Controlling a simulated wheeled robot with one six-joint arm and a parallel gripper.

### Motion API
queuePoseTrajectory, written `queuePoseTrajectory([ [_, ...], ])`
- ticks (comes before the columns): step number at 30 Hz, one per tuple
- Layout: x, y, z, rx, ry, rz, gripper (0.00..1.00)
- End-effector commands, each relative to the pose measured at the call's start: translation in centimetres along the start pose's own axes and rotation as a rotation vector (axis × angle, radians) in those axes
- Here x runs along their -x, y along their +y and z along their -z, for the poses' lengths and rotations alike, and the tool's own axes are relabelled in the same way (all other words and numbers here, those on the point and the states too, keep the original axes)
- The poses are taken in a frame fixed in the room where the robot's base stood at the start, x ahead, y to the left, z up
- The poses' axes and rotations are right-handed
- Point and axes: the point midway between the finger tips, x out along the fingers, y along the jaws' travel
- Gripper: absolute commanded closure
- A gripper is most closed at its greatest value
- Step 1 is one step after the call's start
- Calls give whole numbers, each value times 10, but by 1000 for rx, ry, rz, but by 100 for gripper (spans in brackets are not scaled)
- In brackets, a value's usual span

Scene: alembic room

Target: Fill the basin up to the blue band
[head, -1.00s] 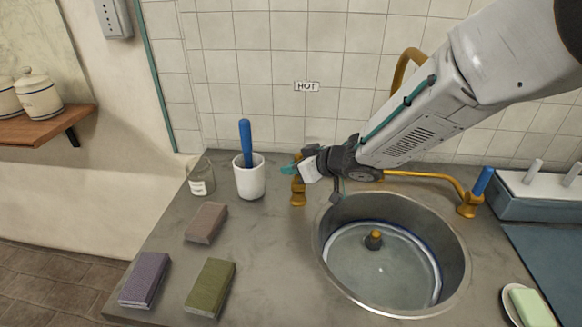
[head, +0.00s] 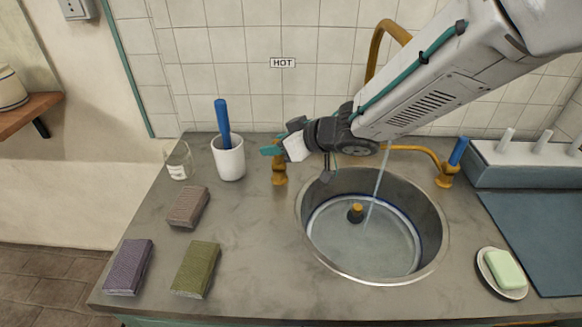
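The round metal basin (head: 436,240) holds clear, shallow water (head: 345,250). A dark blue band (head: 408,222) rings its inner wall, close above the water's edge at the far side. A stopper with a brass knob (head: 355,211) stands in the basin floor. A thin water stream (head: 376,190) falls into the basin from behind my arm. My gripper (head: 279,149) is at the top of the left brass tap (head: 279,174), under the HOT sign (head: 283,63). The gripper hides that tap's handle, and its grip is unclear. The right brass tap has a blue handle (head: 459,151).
A white cup (head: 229,160) with a blue rod and a glass jar (head: 178,162) stand left of the gripper. Several sponges, including a green one (head: 195,269), lie front left. A soap dish (head: 517,291) and a rack (head: 525,165) are at right.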

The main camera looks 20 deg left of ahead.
Motion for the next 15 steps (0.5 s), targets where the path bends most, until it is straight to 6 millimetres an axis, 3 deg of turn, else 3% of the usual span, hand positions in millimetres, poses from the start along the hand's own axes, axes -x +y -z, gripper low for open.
queuePoseTrajectory([
  [6,40,-34,-17,1,1,0,56],
  [15,72,-61,-32,1,1,0,56],
])
